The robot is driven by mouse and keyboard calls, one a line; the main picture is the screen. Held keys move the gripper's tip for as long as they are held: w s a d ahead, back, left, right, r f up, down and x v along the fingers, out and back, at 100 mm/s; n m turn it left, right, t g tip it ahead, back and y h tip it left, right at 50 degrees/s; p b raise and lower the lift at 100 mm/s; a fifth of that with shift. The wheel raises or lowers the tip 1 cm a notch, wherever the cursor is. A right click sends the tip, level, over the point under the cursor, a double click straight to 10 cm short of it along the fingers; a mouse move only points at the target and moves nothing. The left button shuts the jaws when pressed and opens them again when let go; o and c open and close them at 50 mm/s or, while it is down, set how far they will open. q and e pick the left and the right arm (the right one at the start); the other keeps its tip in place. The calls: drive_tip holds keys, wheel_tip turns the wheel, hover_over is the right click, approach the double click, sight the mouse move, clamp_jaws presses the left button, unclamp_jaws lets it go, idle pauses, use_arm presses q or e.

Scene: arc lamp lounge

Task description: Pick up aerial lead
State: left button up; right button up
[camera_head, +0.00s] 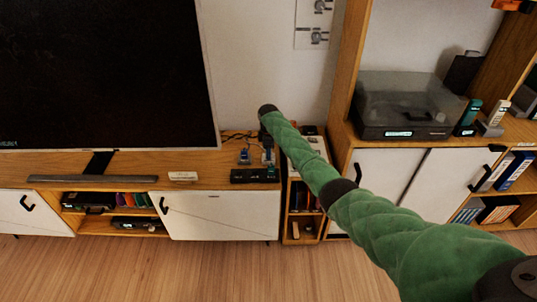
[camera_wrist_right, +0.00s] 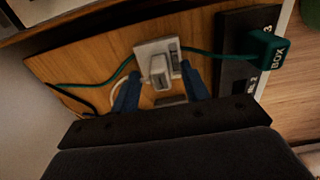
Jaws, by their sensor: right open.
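A white plug (camera_wrist_right: 159,74), seemingly the aerial lead's end, stands at a white socket block (camera_wrist_right: 150,47) on the wooden cabinet top; I cannot read a label on it. A pale lead curves away to its left, partly hidden by a finger. My right gripper (camera_wrist_right: 160,88) is open, its blue fingers one on each side of the plug, with a gap visible. In the head view the right gripper (camera_head: 257,156) is over the right end of the TV cabinet, and the plug is too small to make out there. My left gripper is not in view.
A green lead with a tag reading BOX (camera_wrist_right: 268,51) runs across the cabinet top, over a black switch strip (camera_wrist_right: 236,55). The TV (camera_head: 105,75) stands to the left and a record player (camera_head: 405,105) to the right. A soundbar (camera_head: 92,179) lies along the front.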

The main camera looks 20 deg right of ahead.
drive_tip(key=shift+f, duration=0.6)
clamp_jaws()
drive_tip(key=shift+r, duration=0.15)
